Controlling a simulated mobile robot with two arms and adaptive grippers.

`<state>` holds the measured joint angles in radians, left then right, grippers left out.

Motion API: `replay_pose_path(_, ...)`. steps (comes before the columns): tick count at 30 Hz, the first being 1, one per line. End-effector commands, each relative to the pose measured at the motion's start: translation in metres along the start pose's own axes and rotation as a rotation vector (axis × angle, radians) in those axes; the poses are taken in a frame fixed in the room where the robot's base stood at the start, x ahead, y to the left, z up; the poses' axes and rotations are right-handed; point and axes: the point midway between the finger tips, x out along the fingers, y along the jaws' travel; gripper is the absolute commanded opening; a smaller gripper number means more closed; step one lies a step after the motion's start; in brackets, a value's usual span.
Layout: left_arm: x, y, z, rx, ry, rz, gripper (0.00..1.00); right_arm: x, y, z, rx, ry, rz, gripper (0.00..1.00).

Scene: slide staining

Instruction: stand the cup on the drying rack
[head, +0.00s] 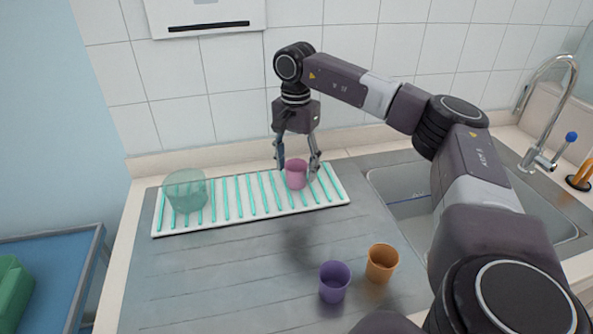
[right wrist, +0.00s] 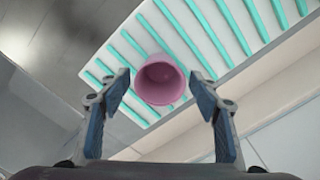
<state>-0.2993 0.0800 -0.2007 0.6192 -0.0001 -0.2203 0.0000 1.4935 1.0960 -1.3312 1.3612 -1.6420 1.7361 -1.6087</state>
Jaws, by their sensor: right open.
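A pink cup (head: 296,174) stands upright on the right part of the drying rack (head: 160,226), a white tray with teal bars. My right gripper (head: 298,166) is above and around the cup, with a finger on either side. In the right wrist view the pink cup (right wrist: 162,82) lies just beyond and between the open fingertips (right wrist: 160,84), with gaps on both sides. The rack (right wrist: 122,47) shows under it there. My left gripper is in neither view.
A clear green glass bowl (head: 186,190) stands on the rack's left end. A purple cup (head: 334,282) and an orange cup (head: 382,262) stand on the grey drainboard (head: 220,285) in front. The sink (head: 405,205) and tap (head: 545,120) are at right. The tiled wall is close behind.

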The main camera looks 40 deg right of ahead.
Motion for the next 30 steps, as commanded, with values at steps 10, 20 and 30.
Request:
replay_pose_path(10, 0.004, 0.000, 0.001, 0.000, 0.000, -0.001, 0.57, -0.075, -0.002, 0.001, -0.001, 0.000, -0.005, 0.57)
replay_pose_path(20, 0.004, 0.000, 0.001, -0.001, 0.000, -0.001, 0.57, -0.106, 0.000, 0.000, -0.001, 0.000, 0.000, 0.57)
replay_pose_path(30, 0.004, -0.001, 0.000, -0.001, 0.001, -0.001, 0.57, -0.106, 0.000, 0.000, -0.001, 0.000, 0.000, 0.57)
